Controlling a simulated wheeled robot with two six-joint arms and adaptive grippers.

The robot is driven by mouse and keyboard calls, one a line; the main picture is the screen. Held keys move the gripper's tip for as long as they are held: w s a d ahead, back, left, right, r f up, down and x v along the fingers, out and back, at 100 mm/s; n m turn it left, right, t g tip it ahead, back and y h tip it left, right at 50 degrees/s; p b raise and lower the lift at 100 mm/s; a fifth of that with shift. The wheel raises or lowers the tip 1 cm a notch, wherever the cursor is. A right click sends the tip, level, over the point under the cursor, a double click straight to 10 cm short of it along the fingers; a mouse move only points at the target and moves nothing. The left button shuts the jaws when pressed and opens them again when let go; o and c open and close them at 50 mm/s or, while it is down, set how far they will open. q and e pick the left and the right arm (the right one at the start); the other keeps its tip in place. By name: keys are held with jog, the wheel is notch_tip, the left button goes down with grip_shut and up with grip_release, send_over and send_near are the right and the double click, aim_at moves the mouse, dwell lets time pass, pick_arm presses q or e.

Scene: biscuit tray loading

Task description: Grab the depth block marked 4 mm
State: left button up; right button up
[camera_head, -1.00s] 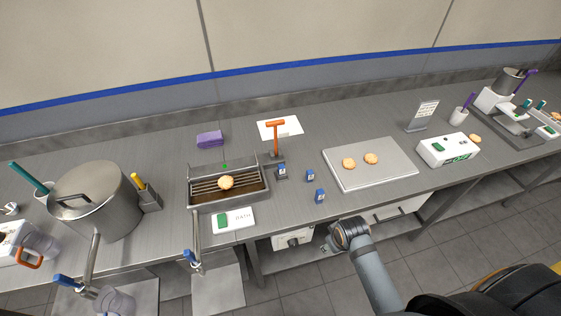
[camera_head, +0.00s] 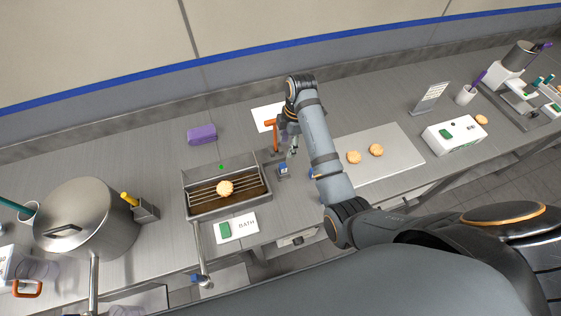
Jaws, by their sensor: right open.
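Small blue-and-white blocks stand to the right of the bath. One block (camera_head: 283,169) sits on a dark holder by the orange-handled tool. Another block (camera_head: 312,173) shows partly at the left edge of my right forearm. A third is hidden or nearly hidden by my arm. Their marks are too small to read, so I cannot tell which is 4 mm. My right gripper (camera_head: 289,151) is open and points down, just behind the block on the holder and beside the orange handle. I cannot tell whether it touches anything. My left gripper is out of view.
The metal bath (camera_head: 188,212) has a biscuit (camera_head: 225,188) on its rack. An orange-handled tool (camera_head: 270,123) stands close to my gripper. A baking tray (camera_head: 400,170) with two biscuits (camera_head: 354,157) lies right. A purple cloth (camera_head: 201,134) lies behind the bath; a large pot (camera_head: 85,220) stands left.

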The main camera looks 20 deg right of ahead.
aim_at(283, 165)
jog(key=f, duration=0.3)
jog(key=s+f, duration=0.1)
jog(key=shift+a+f, duration=0.3)
jog(key=shift+a, duration=0.1)
jog(key=shift+w+f, duration=0.35)
jog(key=shift+f, duration=0.15)
jog(key=f, duration=0.1)
jog(key=s+f, duration=0.1)
jog(key=a+f, duration=0.1)
jog(key=shift+s+f, duration=0.15)
jog(key=shift+f, duration=0.45)
jog(key=shift+w+f, duration=0.1)
jog(key=shift+w, duration=0.2)
jog(key=shift+c, duration=0.3)
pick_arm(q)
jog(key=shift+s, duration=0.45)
pick_arm(e)
jog(key=shift+s, duration=0.1)
grip_shut()
